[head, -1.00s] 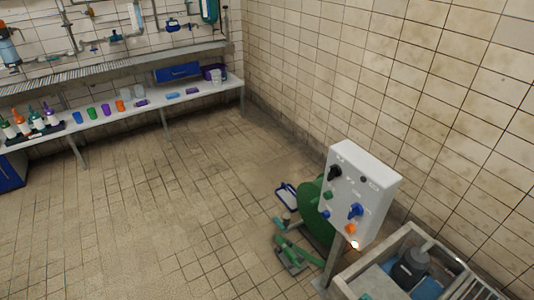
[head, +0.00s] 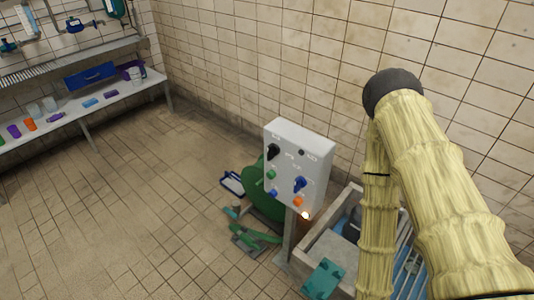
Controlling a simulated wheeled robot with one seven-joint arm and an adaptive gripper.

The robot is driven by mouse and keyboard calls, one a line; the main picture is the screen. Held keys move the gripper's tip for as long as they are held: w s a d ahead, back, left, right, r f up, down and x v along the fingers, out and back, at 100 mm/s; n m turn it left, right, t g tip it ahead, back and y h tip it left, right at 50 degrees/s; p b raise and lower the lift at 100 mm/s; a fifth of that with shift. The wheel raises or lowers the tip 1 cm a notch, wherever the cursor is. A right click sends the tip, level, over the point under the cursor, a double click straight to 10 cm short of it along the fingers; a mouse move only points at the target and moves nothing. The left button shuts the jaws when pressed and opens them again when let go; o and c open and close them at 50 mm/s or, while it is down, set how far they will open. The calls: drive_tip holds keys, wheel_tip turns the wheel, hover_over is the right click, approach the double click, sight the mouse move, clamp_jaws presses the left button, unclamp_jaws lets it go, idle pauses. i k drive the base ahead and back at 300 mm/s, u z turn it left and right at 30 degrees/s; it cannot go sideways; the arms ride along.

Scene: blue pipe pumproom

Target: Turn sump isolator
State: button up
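A white control box (head: 313,142) stands on a grey post in the head view, right of centre. Its front carries a black rotary handle (head: 273,151) at upper left and a blue rotary handle (head: 299,184) at lower right. It also has small green, blue and orange buttons and a lit lamp at its lower edge. The labels are too small to read, so I cannot tell which handle is the sump isolator. My arm, in a yellowish sleeve, bends at upper right and runs down right of the box. My gripper is not in view.
A green round thing (head: 258,190) and green pipe parts (head: 252,239) are on the floor left of the post. A grey-rimmed sump (head: 312,249) lies beside the box, partly hidden by my arm. A teal piece (head: 323,280) is in front. The floor at left is clear.

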sight(273, 149)
drive_tip(key=z, duration=0.75)
drive_tip(key=k, duration=0.65)
drive_tip(key=u, duration=1.15)
